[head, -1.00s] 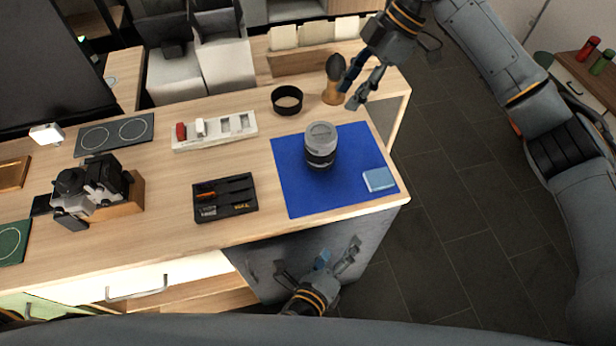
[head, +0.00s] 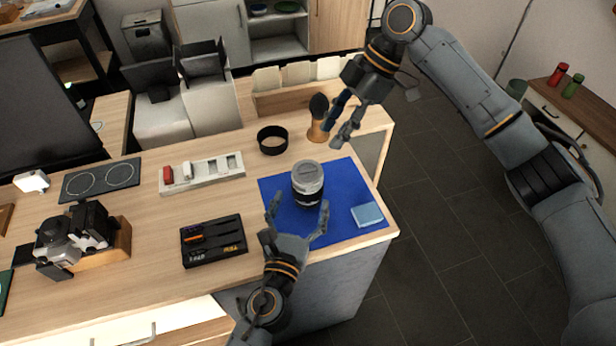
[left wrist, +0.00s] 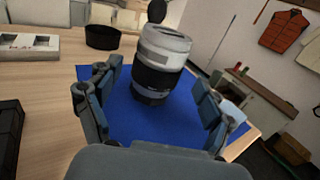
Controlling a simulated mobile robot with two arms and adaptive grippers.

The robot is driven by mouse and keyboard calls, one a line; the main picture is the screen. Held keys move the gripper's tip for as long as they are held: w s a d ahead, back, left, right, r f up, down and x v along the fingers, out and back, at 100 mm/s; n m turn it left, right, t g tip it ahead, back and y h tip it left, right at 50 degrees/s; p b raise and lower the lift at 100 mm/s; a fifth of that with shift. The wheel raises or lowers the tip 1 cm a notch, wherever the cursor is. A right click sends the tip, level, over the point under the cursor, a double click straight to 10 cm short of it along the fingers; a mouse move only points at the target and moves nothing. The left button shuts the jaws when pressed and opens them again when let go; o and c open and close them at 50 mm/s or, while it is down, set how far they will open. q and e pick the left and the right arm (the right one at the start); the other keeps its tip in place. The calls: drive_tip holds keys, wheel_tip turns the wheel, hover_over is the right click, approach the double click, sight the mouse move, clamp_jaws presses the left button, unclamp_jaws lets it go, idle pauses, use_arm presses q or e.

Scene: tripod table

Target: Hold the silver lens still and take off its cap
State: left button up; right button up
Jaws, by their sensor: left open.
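The silver lens (head: 308,184) stands upright on a blue mat (head: 341,225), with its grey cap (head: 307,170) on top. In the left wrist view the lens (left wrist: 160,62) stands between and beyond the fingers, with a black lower body. My left gripper (head: 298,212) is open at the near side of the lens, and the fingers do not appear to touch it. My right gripper (head: 341,124) is above the table's far right, up and right of the lens. Its fingers look apart and nothing shows between them.
A blue cloth (head: 367,215) lies on the mat's right. A black ring (head: 272,140) and a brush (head: 318,118) stand behind the lens. A black tool tray (head: 213,241), a white slotted holder (head: 202,175) and a camera (head: 73,238) are to the left. Bare wood lies between them.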

use_arm(q)
drive_tip(key=x, duration=1)
drive_tip(key=shift+w+d, duration=0.1)
drive_tip(key=shift+w, duration=0.1)
drive_tip(key=c, duration=1.5)
drive_tip(key=shift+f, duration=0.1)
drive_tip(key=shift+c, duration=0.6)
use_arm(e)
drive_tip(key=shift+o, duration=0.2)
